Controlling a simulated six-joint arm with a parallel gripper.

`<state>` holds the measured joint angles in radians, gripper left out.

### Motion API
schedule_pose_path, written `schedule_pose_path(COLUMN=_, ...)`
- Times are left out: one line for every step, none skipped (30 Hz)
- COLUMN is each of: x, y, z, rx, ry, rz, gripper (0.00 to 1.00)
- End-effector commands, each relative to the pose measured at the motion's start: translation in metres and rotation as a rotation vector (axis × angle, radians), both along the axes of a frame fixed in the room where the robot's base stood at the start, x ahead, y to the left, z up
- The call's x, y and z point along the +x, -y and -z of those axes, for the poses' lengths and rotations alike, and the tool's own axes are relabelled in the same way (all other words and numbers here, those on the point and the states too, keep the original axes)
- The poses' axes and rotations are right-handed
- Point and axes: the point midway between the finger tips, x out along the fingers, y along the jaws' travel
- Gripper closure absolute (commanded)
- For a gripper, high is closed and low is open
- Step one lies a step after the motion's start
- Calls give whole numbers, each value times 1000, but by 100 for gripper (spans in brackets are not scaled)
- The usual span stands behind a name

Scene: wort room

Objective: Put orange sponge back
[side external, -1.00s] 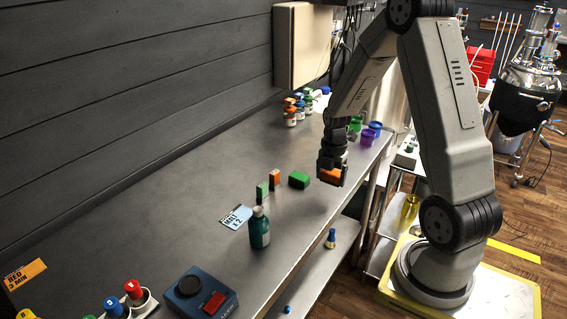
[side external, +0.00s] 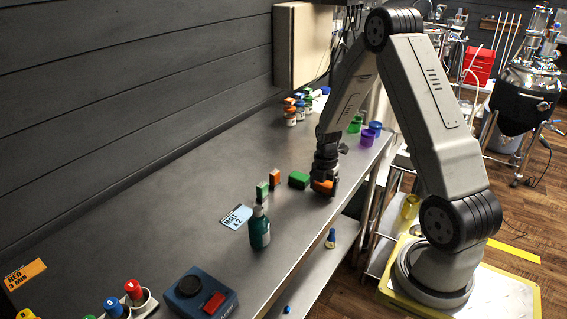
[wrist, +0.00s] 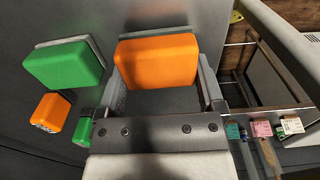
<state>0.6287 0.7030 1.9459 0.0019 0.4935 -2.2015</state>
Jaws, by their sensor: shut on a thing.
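The orange sponge (wrist: 158,62) is held between the two fingers of my gripper (wrist: 165,92) in the wrist view. In the side view my gripper (side external: 325,186) is low over the bench near its right edge, with the orange sponge (side external: 322,187) partly hidden by the fingers. The gripper is shut on the sponge. I cannot tell whether the sponge touches the bench. A green sponge (side external: 299,180) lies just left of it; it also shows in the wrist view (wrist: 63,65).
A small orange block (side external: 275,177) and a green block (side external: 262,191) stand left of the green sponge. A dark green bottle (side external: 259,230) and a blue card (side external: 236,216) are nearer the camera. Purple and green cups (side external: 367,137) stand behind the gripper.

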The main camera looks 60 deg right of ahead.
Motion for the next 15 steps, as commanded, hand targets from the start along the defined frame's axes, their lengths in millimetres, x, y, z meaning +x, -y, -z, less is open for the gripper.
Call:
schedule_pose_path(x=0, y=0, z=4, rx=1, ry=-1, rz=0, gripper=68)
schedule_pose_path(x=0, y=0, z=5, rx=1, ry=-1, rz=0, gripper=68)
schedule_pose_path(x=0, y=0, z=7, rx=1, ry=-1, rz=0, gripper=68)
schedule_pose_path(x=0, y=0, z=7, rx=0, ry=-1, rz=0, gripper=68)
schedule_pose_path(x=0, y=0, z=7, rx=0, ry=0, rz=0, gripper=68)
schedule_pose_path(x=0, y=0, z=7, rx=0, ry=0, rz=0, gripper=68)
schedule_pose_path(x=0, y=0, z=7, rx=0, ry=0, rz=0, gripper=68)
schedule_pose_path(x=0, y=0, z=7, rx=0, ry=0, rz=0, gripper=68)
schedule_pose_path(x=0, y=0, z=7, rx=0, ry=0, rz=0, gripper=68)
schedule_pose_path(x=0, y=0, z=7, rx=0, ry=0, rz=0, gripper=68)
schedule_pose_path(x=0, y=0, z=7, rx=0, ry=0, rz=0, gripper=68)
schedule_pose_path(x=0, y=0, z=7, rx=0, ry=0, rz=0, gripper=68)
schedule_pose_path(x=0, y=0, z=8, rx=0, ry=0, rz=0, gripper=68)
schedule_pose_path(x=0, y=0, z=9, rx=0, ry=0, rz=0, gripper=68)
schedule_pose_path(x=0, y=0, z=9, rx=0, ry=0, rz=0, gripper=68)
